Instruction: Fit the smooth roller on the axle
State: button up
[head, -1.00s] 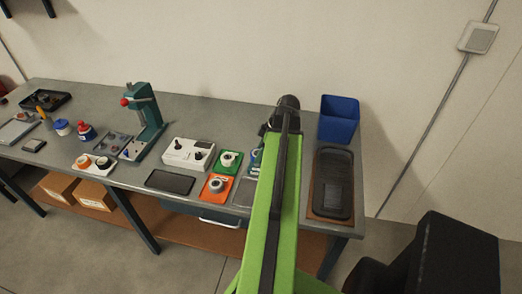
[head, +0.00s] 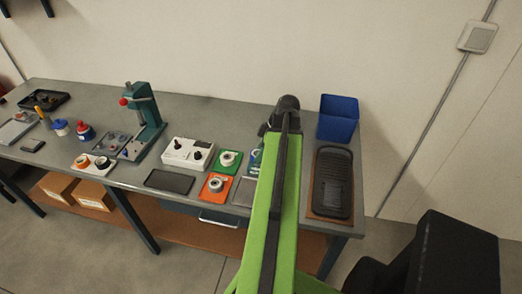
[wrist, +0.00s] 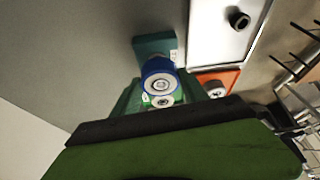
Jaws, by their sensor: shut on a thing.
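A roller with a blue rim and a pale metal centre (wrist: 161,80) is close in the wrist view, its round face toward the camera. A teal block (wrist: 154,45) shows just behind it. My gripper (head: 265,130) is at the far end of my green arm, mostly hidden by it in the head view. It is shut on the roller; the exact contact is not clear. A green pad (head: 229,170) carries a pale ring-shaped part (head: 227,158). An orange pad (head: 208,193) carries a grey ring-shaped part (head: 216,185). I cannot make out the axle clearly.
A blue bin (head: 338,118) and a black ribbed tray (head: 333,180) are right of my arm. A teal press (head: 148,115) stands further left. A dark flat panel (head: 169,182) lies near the front edge.

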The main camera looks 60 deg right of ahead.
jog(key=shift+f+b, duration=0.45)
jog(key=shift+f, duration=0.05)
jog(key=o, duration=1.2)
jog(key=p+v, duration=1)
jog(key=v, duration=0.1)
jog(key=shift+s, duration=0.25)
jog(key=shift+w, duration=0.1)
